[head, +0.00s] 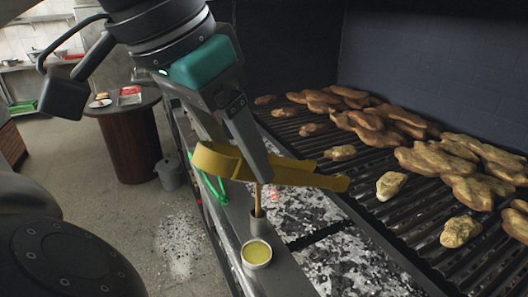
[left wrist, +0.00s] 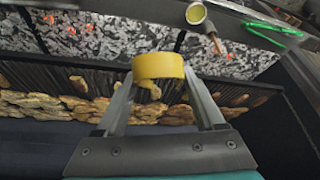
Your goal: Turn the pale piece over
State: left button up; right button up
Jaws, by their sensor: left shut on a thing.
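My left gripper (head: 256,172) is shut on yellow tongs (head: 219,161), around their middle. The tongs' two arms point right, over the near edge of the grill (head: 400,220), with the tips (head: 335,183) apart and nothing seen between them. In the left wrist view the tongs' bent end (left wrist: 158,66) shows between my fingers (left wrist: 160,88). Small pale pieces lie on the bars: one (head: 391,185) right of the tips, one (head: 460,231) nearer, and a browner one (head: 341,153) farther back. I cannot tell which is meant. My right gripper is not in view.
Larger browned pieces (head: 436,160) crowd the back of the grill. Coals (head: 350,265) glow in front of the bars. A round table (head: 130,135) stands behind.

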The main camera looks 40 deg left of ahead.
pick_arm(q)
jog(key=s+a+b, duration=0.4)
jog(key=s+b, duration=0.4)
jog(key=s, duration=0.3)
jog(key=shift+s, duration=0.25)
jog(key=shift+w, duration=0.15)
